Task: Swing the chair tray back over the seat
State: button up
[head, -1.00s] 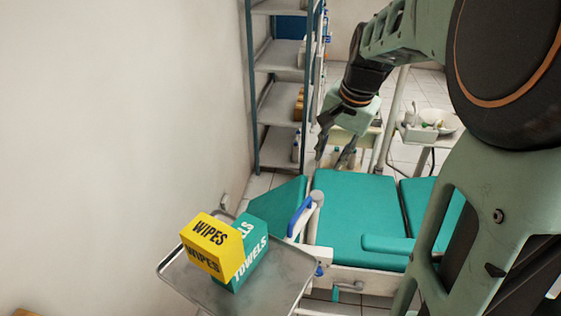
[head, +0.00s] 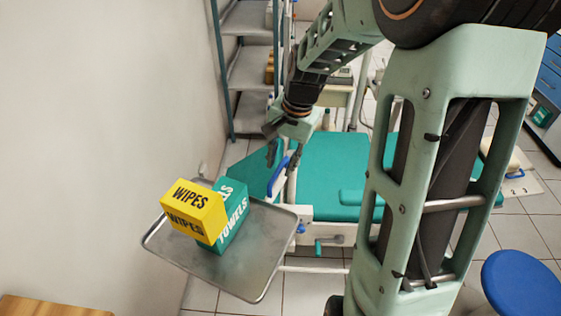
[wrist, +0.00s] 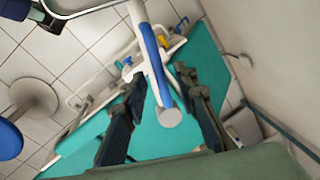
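The chair tray (head: 268,262) is a grey metal tray out to the left of the dental chair. It carries a yellow wipes box (head: 192,208) and a teal towels box (head: 233,222). Its white arm has a blue handle (head: 277,178), which also shows in the wrist view (wrist: 154,60). The teal chair seat (head: 335,165) lies to the right of the handle. My gripper (head: 284,158) is open above the handle. In the wrist view its two fingers (wrist: 163,120) are apart, with the handle and its white rounded end showing between them. I cannot tell whether they touch it.
A metal shelf rack (head: 250,70) stands behind against the left wall. A blue stool (head: 522,284) is at the lower right, and a wooden surface (head: 45,306) is at the lower left. Tiled floor is free in front of the chair.

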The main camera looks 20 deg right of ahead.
jog(key=shift+f, duration=0.2)
grip_shut()
